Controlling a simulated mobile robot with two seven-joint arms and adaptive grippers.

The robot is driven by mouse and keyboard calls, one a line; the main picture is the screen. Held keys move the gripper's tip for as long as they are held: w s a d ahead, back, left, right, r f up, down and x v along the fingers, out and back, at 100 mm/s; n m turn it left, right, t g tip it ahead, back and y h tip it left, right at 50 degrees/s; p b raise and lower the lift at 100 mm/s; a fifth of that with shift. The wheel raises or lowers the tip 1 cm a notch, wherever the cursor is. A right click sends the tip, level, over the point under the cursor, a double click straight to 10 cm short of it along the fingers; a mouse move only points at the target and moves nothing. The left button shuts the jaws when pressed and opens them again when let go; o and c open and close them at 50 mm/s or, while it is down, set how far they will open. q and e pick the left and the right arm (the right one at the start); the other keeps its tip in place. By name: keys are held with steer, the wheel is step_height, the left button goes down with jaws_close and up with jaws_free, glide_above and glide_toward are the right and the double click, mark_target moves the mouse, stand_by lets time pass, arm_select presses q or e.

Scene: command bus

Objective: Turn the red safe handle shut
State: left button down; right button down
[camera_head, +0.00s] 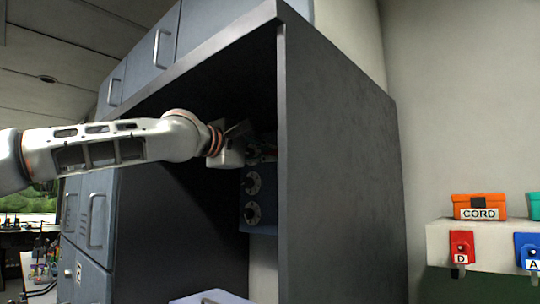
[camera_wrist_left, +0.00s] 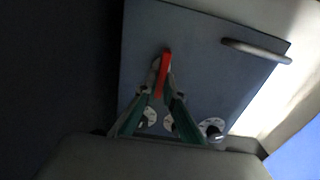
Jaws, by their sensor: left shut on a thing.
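The red safe handle (camera_wrist_left: 165,72) shows in the left wrist view on a blue-grey safe door (camera_wrist_left: 205,55). It stands out as a narrow red bar. My left gripper (camera_wrist_left: 161,88) is shut on it, with a green-edged finger on each side. In the head view my left gripper (camera_head: 262,154) reaches into a dark cabinet, in front of the safe front (camera_head: 262,229). The handle is mostly hidden there by the gripper and the cabinet's side wall. My right gripper is in neither view.
White round dials (camera_head: 253,183) sit below the gripper. A bar handle (camera_wrist_left: 256,50) is on the door's other side. The cabinet's dark side panel (camera_head: 340,170) stands close to the right of my gripper. An orange CORD box (camera_head: 479,206) is on a ledge at right.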

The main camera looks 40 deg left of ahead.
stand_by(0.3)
arm_select(q)
steer(key=c, duration=2.2)
jaws_free()
steer(key=shift+o, duration=0.2)
steer(key=s+a, duration=0.1)
steer(key=s, duration=1.1)
